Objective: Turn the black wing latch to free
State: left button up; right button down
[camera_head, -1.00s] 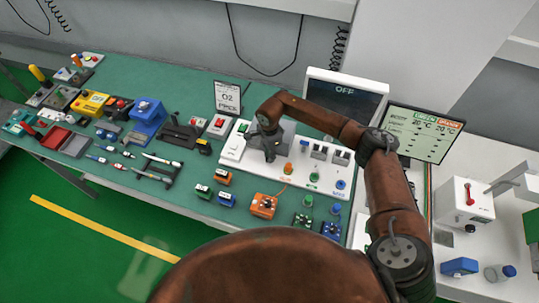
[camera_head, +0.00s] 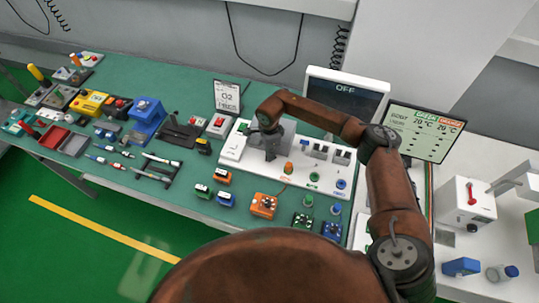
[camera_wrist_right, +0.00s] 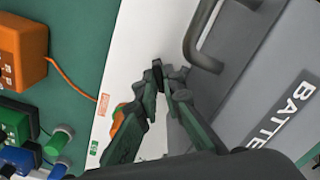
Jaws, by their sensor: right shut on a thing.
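The black wing latch (camera_wrist_right: 175,73) shows in the right wrist view as a small dark piece at my fingertips, beside the lower edge of a grey battery box (camera_wrist_right: 245,75). My right gripper (camera_wrist_right: 167,84) is shut on it, and the fingers hide most of its shape. I cannot tell which way its wings point. In the head view my right gripper (camera_head: 270,156) points down at the front of the grey box (camera_head: 287,133) on the white panel (camera_head: 232,152), and the latch is hidden there. My left gripper is not in view.
The white panel carries an orange knob, a green one and a blue one (camera_head: 341,184) on the right. An orange box (camera_head: 263,205) with a cable stands in front. Several tools and boxes fill the green table to the left.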

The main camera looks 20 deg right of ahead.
jog(key=m, duration=0.3)
jog(key=shift+m+b, duration=0.3)
jog(key=shift+b, duration=0.1)
jog(key=shift+r+m, duration=0.1)
jog(key=shift+m, duration=1.7)
jog(key=shift+w, duration=0.1)
jog(key=c, duration=2.1)
grip_release()
